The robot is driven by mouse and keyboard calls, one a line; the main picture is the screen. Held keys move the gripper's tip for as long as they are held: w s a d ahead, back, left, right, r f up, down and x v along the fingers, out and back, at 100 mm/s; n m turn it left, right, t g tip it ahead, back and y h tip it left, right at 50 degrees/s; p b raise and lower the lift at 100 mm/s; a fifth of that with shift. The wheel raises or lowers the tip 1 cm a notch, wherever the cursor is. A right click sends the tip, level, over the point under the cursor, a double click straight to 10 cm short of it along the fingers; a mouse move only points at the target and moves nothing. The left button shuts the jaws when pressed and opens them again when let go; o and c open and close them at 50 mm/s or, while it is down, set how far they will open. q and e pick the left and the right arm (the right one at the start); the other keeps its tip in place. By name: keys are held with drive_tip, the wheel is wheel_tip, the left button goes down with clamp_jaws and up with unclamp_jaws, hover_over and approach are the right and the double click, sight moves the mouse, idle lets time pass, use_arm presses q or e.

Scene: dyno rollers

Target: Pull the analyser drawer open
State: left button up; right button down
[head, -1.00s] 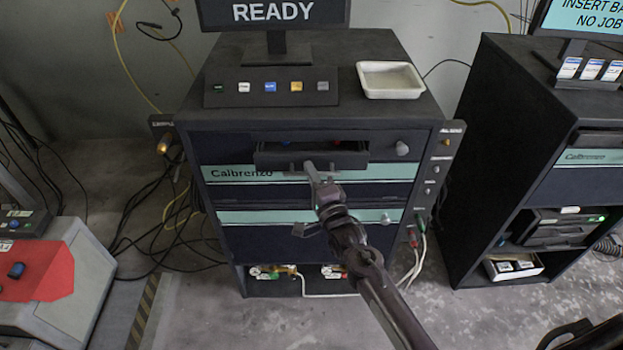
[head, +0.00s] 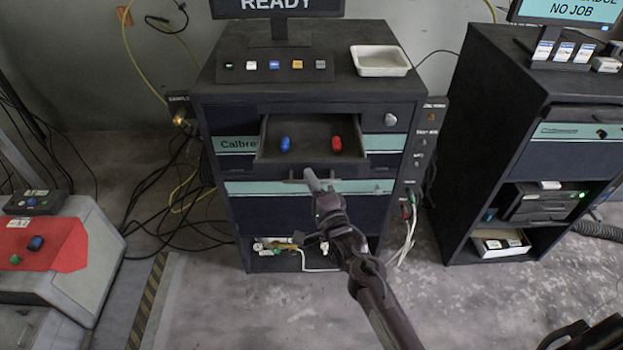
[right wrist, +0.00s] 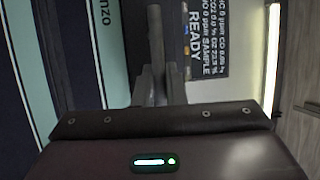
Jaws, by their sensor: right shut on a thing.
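The analyser drawer (head: 311,153) stands well out from the front of the dark analyser cabinet (head: 215,170). Inside it lie a blue connector-like piece (head: 285,144) on the left and a red one (head: 336,144) on the right. My right gripper (head: 316,182) is at the drawer's front, shut on the drawer handle (head: 293,181). In the right wrist view the gripper's fingers (right wrist: 158,85) point away from the camera; what lies between them is hard to make out.
A white tray (head: 380,61) and a button panel (head: 275,66) sit on the cabinet top under a READY screen (head: 277,8). A second dark cabinet (head: 500,90) stands at right, a red-topped unit (head: 45,245) at left. Cables lie on the floor left of the cabinet.

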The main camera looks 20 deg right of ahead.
drive_tip(key=c, duration=1.8)
unclamp_jaws()
drive_tip(key=shift+o, duration=0.2)
drive_tip(key=a+b+v, duration=0.1)
drive_tip(key=b+v, duration=0.1)
drive_tip(key=v, duration=0.5)
drive_tip(key=shift+s+d+f, duration=0.15)
drive_tip(key=shift+s+d, duration=0.25)
drive_tip(key=shift+d, duration=0.1)
